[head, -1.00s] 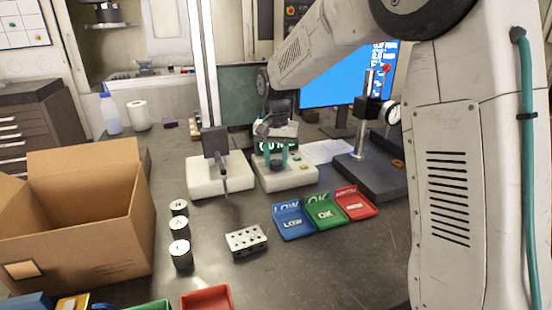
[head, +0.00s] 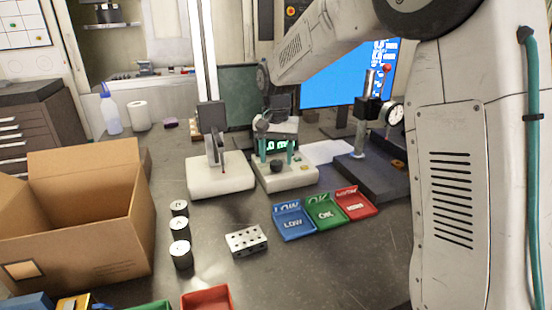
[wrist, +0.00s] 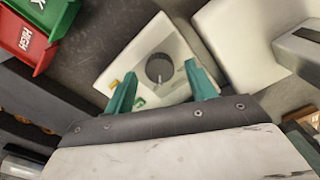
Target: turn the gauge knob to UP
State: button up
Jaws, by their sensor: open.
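In the wrist view the open fingers (wrist: 160,72) lie either side of the knob, with no contact visible. The gauge stand (head: 222,180), left of the box, carries a dark carriage (head: 211,116) with a thin probe clear of its white base.
Blue LOW (head: 293,223), green OK (head: 324,212) and red (head: 355,204) trays lie in front. A drilled metal block (head: 246,240), dark cylinders (head: 180,254) and a cardboard box (head: 85,255) are left. A dial-gauge stand (head: 370,180) is right.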

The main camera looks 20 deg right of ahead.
aim_at(276, 163)
notch_tip(276, 163, up, 7)
jog(key=shift+f, duration=0.2)
dwell(0.5)
jog(key=s+f+n, duration=0.1)
jog(key=s+f, duration=0.1)
jog(key=s, duration=0.1)
jog(key=shift+f+n+g, duration=0.15)
jog(key=shift+n+g, duration=0.25)
jog(key=s+d+n+t, duration=0.1)
jog(key=s+n, duration=0.1)
jog(key=s, duration=1.5)
jog(key=s+d+n+t, duration=0.1)
jog(key=s+d+n, duration=0.1)
jog(key=s, duration=1.5)
jog(key=shift+r, duration=0.4)
